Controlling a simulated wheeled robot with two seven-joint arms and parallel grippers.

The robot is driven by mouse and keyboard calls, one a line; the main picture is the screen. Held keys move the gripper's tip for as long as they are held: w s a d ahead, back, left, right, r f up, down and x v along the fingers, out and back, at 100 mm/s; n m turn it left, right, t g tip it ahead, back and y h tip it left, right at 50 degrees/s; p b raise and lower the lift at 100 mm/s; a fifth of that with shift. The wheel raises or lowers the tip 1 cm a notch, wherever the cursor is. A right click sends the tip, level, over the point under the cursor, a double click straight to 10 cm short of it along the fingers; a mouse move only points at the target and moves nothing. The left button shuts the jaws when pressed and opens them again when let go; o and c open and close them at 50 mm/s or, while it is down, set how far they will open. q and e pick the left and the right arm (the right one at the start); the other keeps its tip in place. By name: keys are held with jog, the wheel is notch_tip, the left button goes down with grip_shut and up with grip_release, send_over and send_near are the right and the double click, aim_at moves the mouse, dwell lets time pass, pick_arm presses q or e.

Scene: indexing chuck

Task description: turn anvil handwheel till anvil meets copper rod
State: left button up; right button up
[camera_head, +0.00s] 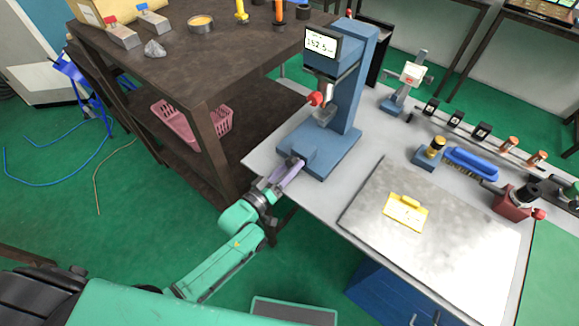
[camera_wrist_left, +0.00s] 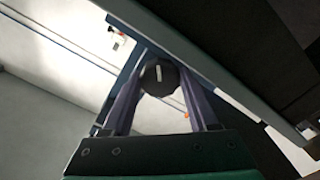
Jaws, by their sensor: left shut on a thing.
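A blue upright press-like machine (camera_head: 352,95) with a lit display (camera_head: 321,44) stands on the bench; the display seems to read about 152.5. A red knob (camera_head: 316,98) and a grey metal part (camera_head: 326,115) sit at its column. My left gripper (camera_head: 297,166) reaches the front of the machine's blue base. In the left wrist view its purple fingers are shut on a black round knob (camera_wrist_left: 160,77) with a white mark, seemingly the handwheel. In the head view the gripper hides this knob. I cannot make out the anvil or a copper rod in the machine. My right gripper is not in view.
A brown shelf table (camera_head: 215,75) stands left.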

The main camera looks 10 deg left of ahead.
pick_arm(q)
jog(key=m, duration=0.4)
jog(key=shift+f+m, duration=0.1)
jog(key=shift+m, duration=0.2)
jog(key=m, duration=0.3)
jog(key=shift+m+b, duration=0.3)
jog(key=m+b, duration=0.1)
jog(key=m, duration=0.3)
jog(key=m+b, duration=0.1)
jog(key=m, duration=0.3)
jog(key=shift+f, duration=0.1)
jog(key=m+b, duration=0.1)
jog(key=m, duration=0.2)
jog(key=shift+m+b, duration=0.35)
jog(key=shift+m, duration=0.05)
jog(key=m+b, duration=0.2)
jog(key=m, duration=0.1)
jog(key=shift+m, duration=0.3)
jog(key=m+b, duration=0.3)
jog(key=m, duration=0.1)
jog(key=shift+f, duration=0.1)
jog(key=shift+m+b, duration=1.15)
jog(key=shift+m, duration=0.85)
jog(key=shift+r, duration=0.2)
